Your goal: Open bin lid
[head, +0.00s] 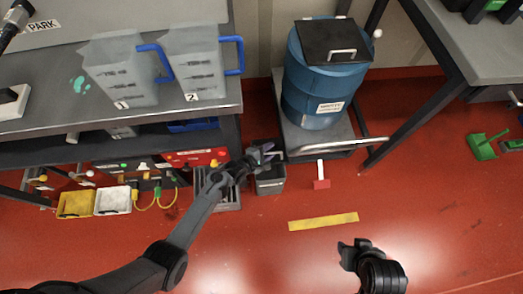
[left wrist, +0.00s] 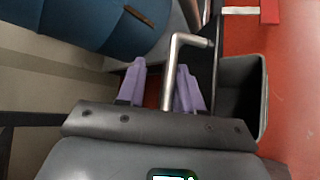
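A small grey bin (head: 270,182) stands on the red floor beside the cart. In the left wrist view the open-topped bin (left wrist: 257,95) is at right, its inside dark. A dark panel, seemingly its lid, stands edge-on at the bin's left side, with a bent metal handle (left wrist: 188,39) reaching from it. My left gripper (head: 265,150) is just above and behind the bin. Its purple fingers (left wrist: 158,88) are apart, with the handle between them, close to the right finger and with a gap at the left. My right gripper (head: 350,252) is low in the head view, away from the bin; its fingertips are unclear.
A blue drum (head: 310,95) with a black lid stands on a grey cart (head: 290,137) with a metal push handle, close to the bin. A workbench (head: 215,103) with two jugs is at left. A yellow floor strip (head: 323,221) lies on open red floor.

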